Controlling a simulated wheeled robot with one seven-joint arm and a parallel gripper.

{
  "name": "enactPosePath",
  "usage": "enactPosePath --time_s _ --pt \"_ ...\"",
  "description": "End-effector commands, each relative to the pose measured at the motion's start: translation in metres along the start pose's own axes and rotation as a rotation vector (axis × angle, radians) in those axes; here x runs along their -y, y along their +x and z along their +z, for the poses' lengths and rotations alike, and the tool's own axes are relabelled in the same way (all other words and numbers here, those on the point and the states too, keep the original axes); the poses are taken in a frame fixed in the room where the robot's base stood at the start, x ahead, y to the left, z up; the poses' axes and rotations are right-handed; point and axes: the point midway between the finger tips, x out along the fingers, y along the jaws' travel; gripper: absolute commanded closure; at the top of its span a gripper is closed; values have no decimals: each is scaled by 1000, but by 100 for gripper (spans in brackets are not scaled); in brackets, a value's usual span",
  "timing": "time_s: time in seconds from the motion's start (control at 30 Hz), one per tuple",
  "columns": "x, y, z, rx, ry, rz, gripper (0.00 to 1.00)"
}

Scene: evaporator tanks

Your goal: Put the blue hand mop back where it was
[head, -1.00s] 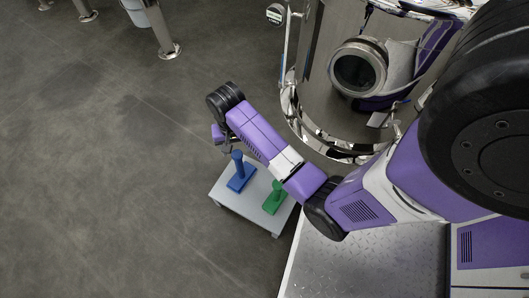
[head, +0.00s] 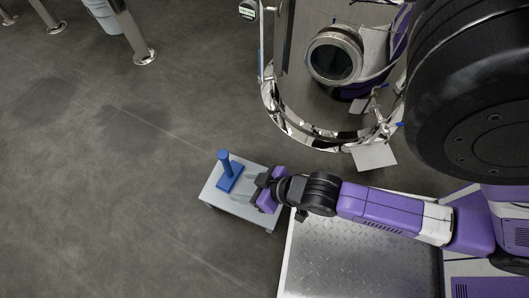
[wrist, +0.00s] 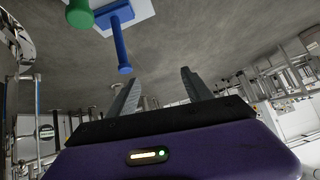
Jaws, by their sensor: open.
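The blue hand mop (head: 228,171) stands upright on a small grey-white table (head: 213,190) in the head view, its flat base down and its handle up. It also shows at the top of the wrist view (wrist: 121,40), apart from the fingers. My gripper (head: 262,187) is at the right side of the small table, to the right of the blue mop. In the wrist view my gripper (wrist: 158,92) has its two fingers apart with nothing between them. A green hand mop (wrist: 79,14) shows at the wrist view's top left; in the head view my gripper hides it.
A shiny steel tank (head: 283,120) with a round port (head: 335,57) stands behind and right of the table. A white plate (head: 373,157) lies by its foot. My tread-plate base is at the front.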

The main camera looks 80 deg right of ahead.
Motion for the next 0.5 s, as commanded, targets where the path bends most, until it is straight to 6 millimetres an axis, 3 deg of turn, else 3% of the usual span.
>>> enactPosePath --time_s 0.3,0.5 --pt "36 -109 -43 -253 -158 -133 41" --pt "50 -161 -73 -380 -214 -183 41"
